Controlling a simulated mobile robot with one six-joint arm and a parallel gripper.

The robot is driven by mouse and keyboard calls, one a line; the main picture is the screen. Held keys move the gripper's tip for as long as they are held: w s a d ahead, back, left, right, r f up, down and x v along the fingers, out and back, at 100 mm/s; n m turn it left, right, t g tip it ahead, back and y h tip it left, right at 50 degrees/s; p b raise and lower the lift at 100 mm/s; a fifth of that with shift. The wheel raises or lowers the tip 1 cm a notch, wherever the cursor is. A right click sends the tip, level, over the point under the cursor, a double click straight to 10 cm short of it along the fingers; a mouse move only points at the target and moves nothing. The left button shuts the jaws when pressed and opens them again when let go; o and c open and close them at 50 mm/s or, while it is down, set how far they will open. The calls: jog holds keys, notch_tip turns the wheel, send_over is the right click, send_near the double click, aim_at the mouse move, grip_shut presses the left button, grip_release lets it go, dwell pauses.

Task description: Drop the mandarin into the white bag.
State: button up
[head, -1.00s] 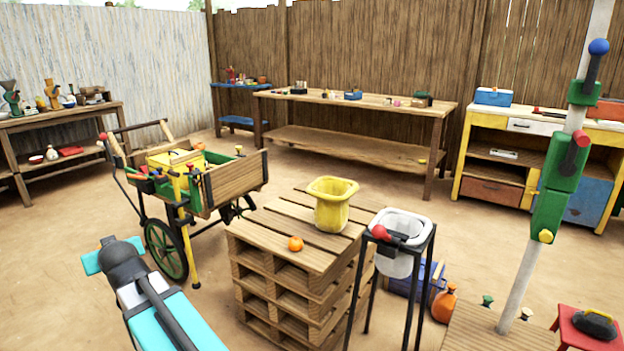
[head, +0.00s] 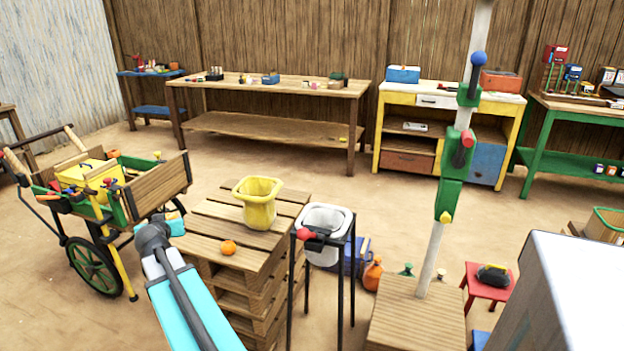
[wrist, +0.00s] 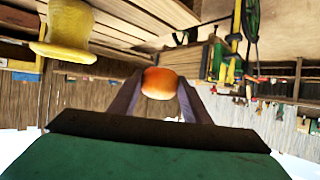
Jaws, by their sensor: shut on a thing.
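In the wrist view my gripper (wrist: 158,88) is shut on an orange mandarin (wrist: 160,80), held between its two dark fingers. In the head view my gripper is hidden behind my teal arm. An orange fruit (head: 228,247) shows there at the pallet's front part, with no fingers visible around it; I cannot tell whether it is the same one. The white bag (head: 322,254) hangs open-topped in a black stand, right of the pallet and apart from my arm. It is not seen in the wrist view.
A yellow bucket (head: 258,212) stands on the wooden pallet stack (head: 205,227), left of the bag. It also shows upside down in the wrist view (wrist: 68,35). A cart (head: 160,186) stands at left. A post on a wooden base (head: 415,310) stands right of the bag.

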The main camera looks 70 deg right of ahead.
jog(key=s+d+r+m+g+h+p, duration=0.3)
jog(key=s+d+m+g+p, duration=0.35)
jog(key=s+d, duration=1.25)
jog(key=s+d+m+g+p, duration=0.1)
jog(key=s+d+p, duration=0.3)
jog(key=s, duration=0.6)
jog(key=s+d+r+m+g+p, duration=0.1)
jog(key=s+d+m+g+p, duration=0.1)
jog(key=s+d+p, duration=0.3)
jog(key=s+d, duration=0.4)
jog(key=s, duration=0.1)
jog(key=shift+s+d+r, duration=0.15)
jog(key=shift+s+r, duration=0.05)
jog(key=shift+r, duration=0.1)
jog(key=shift+f+g, duration=0.15)
jog(key=shift+g, duration=0.1)
jog(key=shift+f, duration=2.85)
jog(key=o, duration=1.1)
